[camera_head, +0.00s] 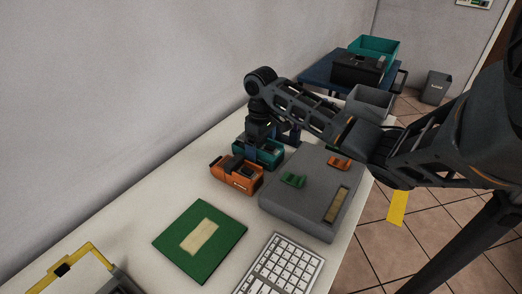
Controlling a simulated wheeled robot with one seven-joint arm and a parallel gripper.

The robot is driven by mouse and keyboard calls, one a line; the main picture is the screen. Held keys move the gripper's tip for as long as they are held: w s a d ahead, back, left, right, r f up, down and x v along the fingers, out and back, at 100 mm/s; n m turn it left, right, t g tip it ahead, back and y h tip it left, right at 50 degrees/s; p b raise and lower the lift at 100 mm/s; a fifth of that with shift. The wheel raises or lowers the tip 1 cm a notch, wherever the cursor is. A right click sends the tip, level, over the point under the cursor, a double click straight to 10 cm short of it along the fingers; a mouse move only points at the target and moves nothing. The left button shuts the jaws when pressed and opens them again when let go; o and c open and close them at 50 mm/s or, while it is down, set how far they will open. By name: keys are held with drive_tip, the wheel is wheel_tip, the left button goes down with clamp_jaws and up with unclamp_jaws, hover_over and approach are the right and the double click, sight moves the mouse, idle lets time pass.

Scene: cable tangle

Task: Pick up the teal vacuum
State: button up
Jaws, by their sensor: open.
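The teal vacuum (268,156) is a small boxy thing on the white table, near the wall and just behind an orange vacuum-like box. My arm reaches in from the right, and my gripper (262,141) points down right over the teal vacuum. The gripper covers part of its top and left side. The jaws are open, but the fingertips are dark and partly hidden, so I cannot tell whether they are around the vacuum or just above it.
An orange box (237,174) stands close in front of the teal vacuum. A grey case (296,207) with small green and orange pieces lies to the right. A green board (203,256) and a white keyboard (283,262) lie nearer. A grey bin (371,101) stands behind.

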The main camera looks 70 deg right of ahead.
drive_tip(key=shift+f, duration=0.7)
drive_tip(key=shift+c, duration=0.4)
drive_tip(key=c, duration=1.1)
drive_tip(key=shift+r, duration=0.1)
drive_tip(key=shift+c, duration=0.2)
wheel_tip(320, 180, up, 10)
